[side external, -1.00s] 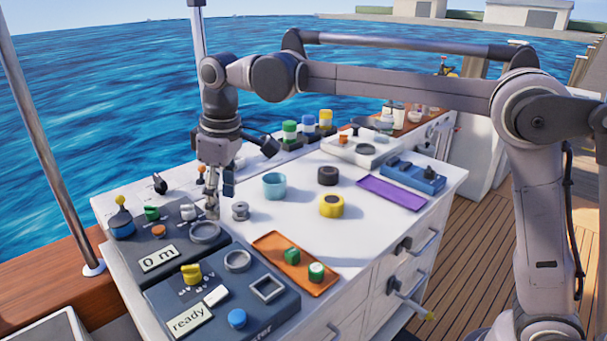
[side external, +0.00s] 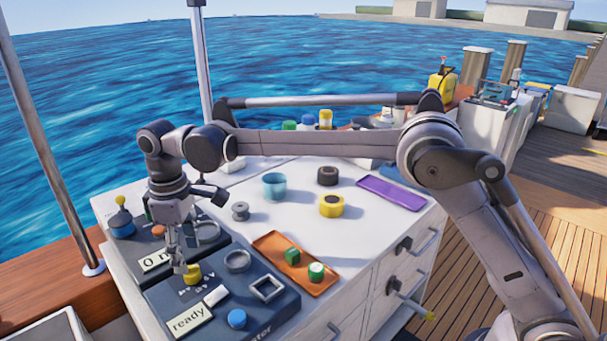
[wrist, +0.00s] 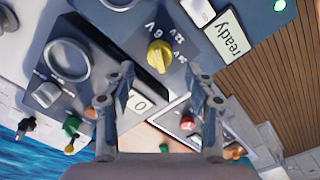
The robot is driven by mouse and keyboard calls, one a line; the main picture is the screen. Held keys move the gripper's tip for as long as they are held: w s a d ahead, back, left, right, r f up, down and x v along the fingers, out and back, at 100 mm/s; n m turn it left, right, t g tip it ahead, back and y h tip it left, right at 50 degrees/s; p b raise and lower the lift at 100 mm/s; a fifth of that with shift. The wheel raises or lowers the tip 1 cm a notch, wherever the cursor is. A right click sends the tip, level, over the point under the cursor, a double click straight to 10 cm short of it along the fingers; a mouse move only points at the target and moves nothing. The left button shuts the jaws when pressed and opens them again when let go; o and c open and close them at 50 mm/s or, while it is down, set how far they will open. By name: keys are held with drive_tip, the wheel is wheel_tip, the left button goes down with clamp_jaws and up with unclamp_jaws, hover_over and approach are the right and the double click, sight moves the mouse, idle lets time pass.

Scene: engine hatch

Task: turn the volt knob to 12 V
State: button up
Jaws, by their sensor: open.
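The volt knob is yellow and stands on the dark tester panel (side external: 262,318). It shows in the side view (side external: 192,274) and at the upper middle of the wrist view (wrist: 160,57). White voltage marks, among them 6 V and 12 V, lie beside it in the wrist view. I cannot tell which mark it points at. My gripper (side external: 180,266) is just above and beside the knob in the side view. In the wrist view my gripper (wrist: 165,80) has its fingers spread and empty, with the knob beyond the gap between them.
A white "ready" display (side external: 188,319), a white switch (side external: 216,296) and a blue button (side external: 237,318) sit near the knob. The "0 m" panel's display (side external: 155,261) is behind it. An orange tray (side external: 270,244) with green-topped pieces lies to the right.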

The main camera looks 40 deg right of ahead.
sight(190, 267)
drive_tip(key=shift+f, duration=2.35)
clamp_jaws()
